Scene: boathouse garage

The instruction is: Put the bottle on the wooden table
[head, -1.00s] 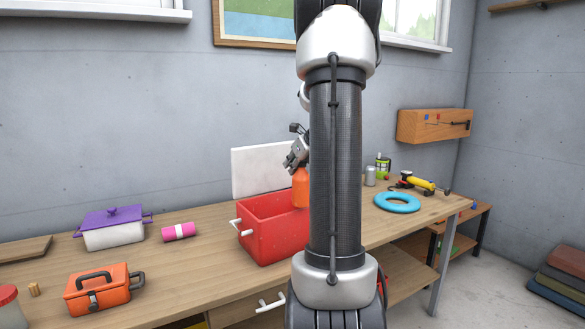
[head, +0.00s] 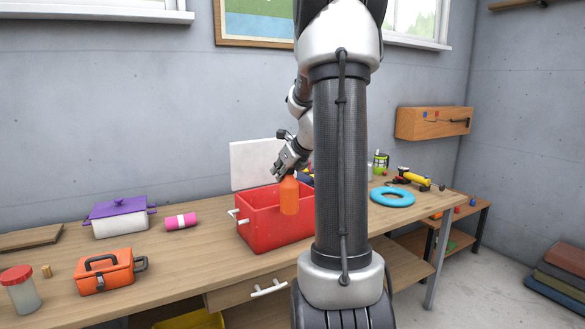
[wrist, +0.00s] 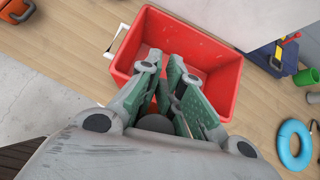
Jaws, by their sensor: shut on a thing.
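An orange bottle (head: 289,196) hangs upright from my gripper (head: 283,172) in the head view, in front of and partly over the red crate. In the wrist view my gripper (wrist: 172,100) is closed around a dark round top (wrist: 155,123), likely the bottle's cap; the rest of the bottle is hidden. The wooden table (head: 190,262) is a long workbench with a light brown top along the wall. The red crate (head: 262,238) stands on it, and it also shows in the wrist view (wrist: 222,72) beyond my fingers.
An orange toolbox (head: 105,272), a purple-lidded pot (head: 118,222), a pink roll (head: 180,222) and a red-lidded jar (head: 22,292) stand left of the crate. A blue ring (head: 392,197) lies to the right. Bare tabletop lies between toolbox and crate.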

